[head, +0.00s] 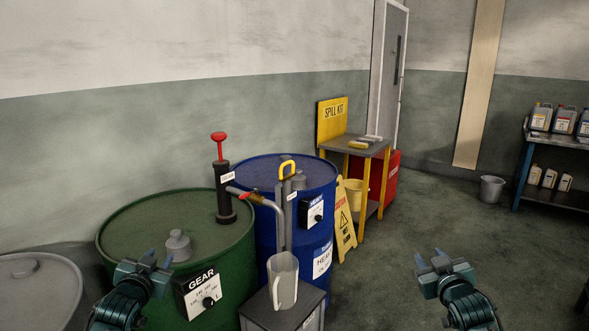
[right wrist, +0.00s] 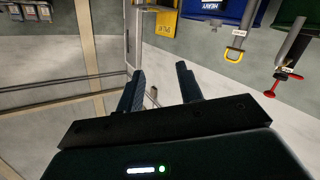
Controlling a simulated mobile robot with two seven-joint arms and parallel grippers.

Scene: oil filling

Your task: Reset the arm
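My left gripper (head: 155,262) is raised in front of the green drum (head: 190,225) at the lower left of the head view. Its fingers are apart with nothing between them. My right gripper (head: 429,261) is over open floor at the lower right, clear of everything. In the right wrist view its two fingers (right wrist: 160,90) stand apart and empty.
A blue drum (head: 262,175) stands behind the green one. A hand pump with a red handle (head: 219,138) rises from the green drum. A grey jug (head: 283,280) stands on a low box (head: 312,308). A yellow caution sign (head: 345,225) stands right of the drums.

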